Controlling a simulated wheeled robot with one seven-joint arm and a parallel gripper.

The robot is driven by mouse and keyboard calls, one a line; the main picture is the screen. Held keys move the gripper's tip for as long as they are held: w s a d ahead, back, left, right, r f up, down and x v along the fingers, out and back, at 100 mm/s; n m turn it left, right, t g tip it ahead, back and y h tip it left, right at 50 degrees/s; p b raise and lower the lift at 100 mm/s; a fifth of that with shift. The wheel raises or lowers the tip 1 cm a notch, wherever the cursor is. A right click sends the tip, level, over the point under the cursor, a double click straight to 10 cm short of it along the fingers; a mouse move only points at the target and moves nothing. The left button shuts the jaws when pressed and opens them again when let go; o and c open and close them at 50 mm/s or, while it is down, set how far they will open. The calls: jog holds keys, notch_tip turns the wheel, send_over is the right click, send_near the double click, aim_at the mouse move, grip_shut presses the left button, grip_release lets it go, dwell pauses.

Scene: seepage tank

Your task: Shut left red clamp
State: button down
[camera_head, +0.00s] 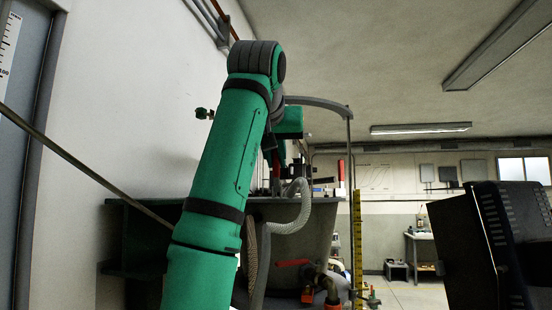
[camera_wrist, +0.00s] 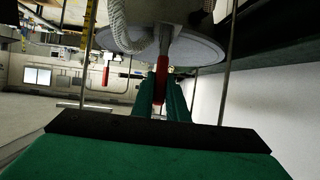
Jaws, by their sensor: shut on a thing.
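The left red clamp's handle (camera_wrist: 161,76) shows in the wrist view as a red bar between the two green fingers of my gripper (camera_wrist: 161,100). The fingers are closed on it. In the head view a bit of this red handle (camera_head: 276,160) shows at the tank top, beside my gripper (camera_head: 282,152), and my arm hides much of that area. The clamp's body is mostly hidden, and I cannot tell whether it is latched. A second red clamp handle (camera_head: 341,170) stands upright to the right; it also shows in the wrist view (camera_wrist: 106,76), apart from my gripper.
The dark tank (camera_head: 318,228) stands below, with a pale ribbed hose (camera_head: 296,208) over its rim. A red-handled valve (camera_head: 292,263) and a yellow scale (camera_head: 357,240) are at its front. A black panel (camera_head: 490,240) is at right. A wall rises at left.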

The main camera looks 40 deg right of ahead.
jog(key=c, duration=1.7)
grip_release()
jog(key=shift+c, duration=0.2)
jog(key=v, duration=0.7)
jog(key=shift+s+a, duration=0.15)
jog(key=shift+s, duration=0.05)
jog(key=shift+r, duration=0.1)
jog(key=shift+c, duration=0.6)
